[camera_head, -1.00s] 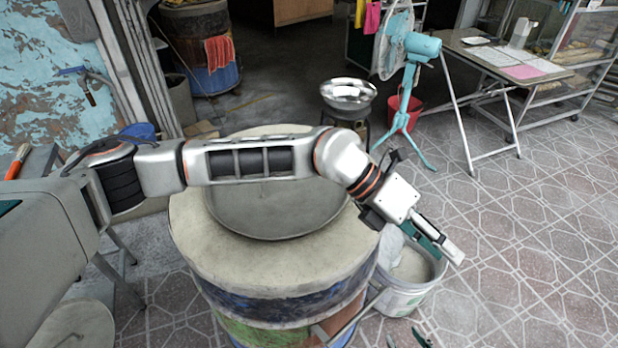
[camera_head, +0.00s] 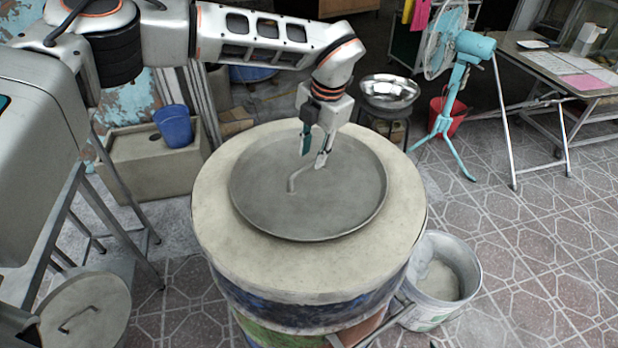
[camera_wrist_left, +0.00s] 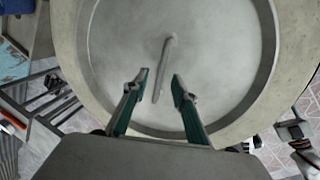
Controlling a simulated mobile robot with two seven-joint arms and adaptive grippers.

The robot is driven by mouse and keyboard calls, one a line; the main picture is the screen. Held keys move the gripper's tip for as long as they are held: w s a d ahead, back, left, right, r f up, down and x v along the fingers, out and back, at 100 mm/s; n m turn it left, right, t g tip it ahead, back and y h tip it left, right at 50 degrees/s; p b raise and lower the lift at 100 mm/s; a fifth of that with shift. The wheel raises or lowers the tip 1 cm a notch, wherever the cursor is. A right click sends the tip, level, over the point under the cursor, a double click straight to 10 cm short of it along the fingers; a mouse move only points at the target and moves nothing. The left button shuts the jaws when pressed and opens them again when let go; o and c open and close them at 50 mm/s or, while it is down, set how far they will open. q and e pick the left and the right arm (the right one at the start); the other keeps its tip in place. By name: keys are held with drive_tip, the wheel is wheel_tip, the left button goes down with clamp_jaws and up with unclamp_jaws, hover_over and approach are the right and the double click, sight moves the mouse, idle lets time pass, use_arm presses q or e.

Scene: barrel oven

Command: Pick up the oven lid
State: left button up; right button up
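The oven lid (camera_head: 262,208) is a round grey disc with a raised rim, lying flat on top of the barrel oven (camera_head: 222,238). Its bent bar handle (camera_head: 296,177) stands up from the middle and also shows in the left wrist view (camera_wrist_left: 163,65). My left gripper (camera_head: 313,158) is over the lid, pointing down, close to the handle's far end. In the left wrist view its two fingers (camera_wrist_left: 160,80) are apart with nothing held, the handle lying just beyond and between the tips. Contact cannot be told. What seems my right gripper shows small at the wrist view's lower right.
A white bucket (camera_head: 440,268) stands against the barrel's right side. A metal bowl (camera_head: 389,92) sits on a stand behind, with a turquoise fan (camera_head: 458,90) nearby. Another round lid (camera_head: 88,318) with a handle is at the lower left. Tiled floor at right is open.

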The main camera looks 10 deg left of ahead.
sight(310, 163)
use_arm(q)
drive_tip(key=f, duration=0.2)
drive_tip(key=a+f, duration=0.1)
drive_tip(key=f, duration=0.1)
drive_tip(key=shift+f, duration=0.35)
drive_tip(key=shift+r, duration=0.1)
clamp_jaws()
